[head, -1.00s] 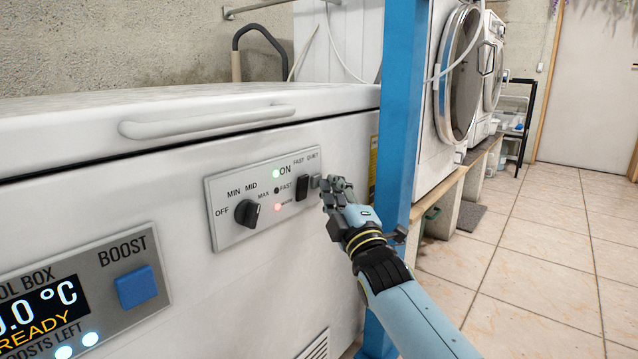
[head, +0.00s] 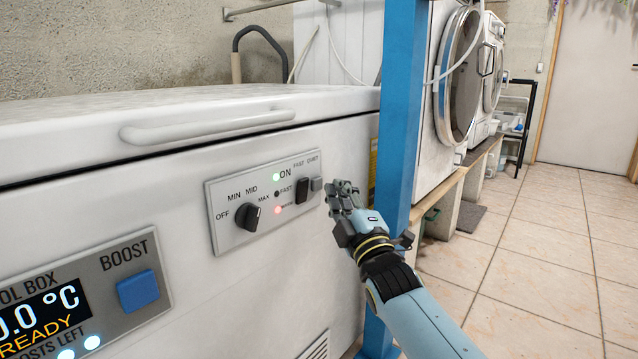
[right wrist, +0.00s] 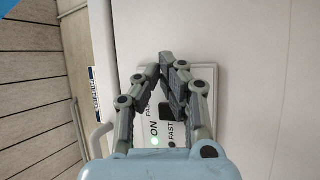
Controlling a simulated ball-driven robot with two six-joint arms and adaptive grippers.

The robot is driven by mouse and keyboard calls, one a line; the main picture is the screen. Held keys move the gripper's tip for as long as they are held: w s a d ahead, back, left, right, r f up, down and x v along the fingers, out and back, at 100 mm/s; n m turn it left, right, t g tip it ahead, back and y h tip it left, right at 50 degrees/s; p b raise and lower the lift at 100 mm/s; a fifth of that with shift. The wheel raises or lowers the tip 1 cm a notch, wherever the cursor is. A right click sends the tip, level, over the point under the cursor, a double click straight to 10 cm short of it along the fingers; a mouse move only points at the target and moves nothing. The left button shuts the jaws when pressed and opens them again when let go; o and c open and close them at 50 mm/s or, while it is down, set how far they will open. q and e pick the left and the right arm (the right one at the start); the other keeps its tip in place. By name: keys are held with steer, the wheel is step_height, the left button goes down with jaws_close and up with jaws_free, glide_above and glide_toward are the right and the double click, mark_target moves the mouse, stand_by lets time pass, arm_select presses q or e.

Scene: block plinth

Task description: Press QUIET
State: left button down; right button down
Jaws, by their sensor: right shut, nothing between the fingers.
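The QUIET button (head: 316,184) is a small grey square at the right end of the control panel (head: 232,236), under the word QUIET. A black FAST switch (head: 302,191) sits just left of it. My right gripper (head: 335,188) is shut and empty, a short gap to the right of the button in the head view. In the right wrist view the shut fingers (right wrist: 166,62) point at the panel (right wrist: 154,132) and hide the button. My left gripper is not in view.
A black knob (head: 248,216) and small green and red lights share the panel on the white chest (head: 180,290). A blue BOOST button (head: 138,291) is at lower left. A blue post (head: 400,120) stands close behind my right gripper. Tiled floor lies open at right.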

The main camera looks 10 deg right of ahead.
steer(key=s+d+p, duration=0.1)
steer(key=s, duration=0.1)
steer(key=s+d, duration=0.2)
steer(key=shift+p, duration=0.4)
stand_by(0.6)
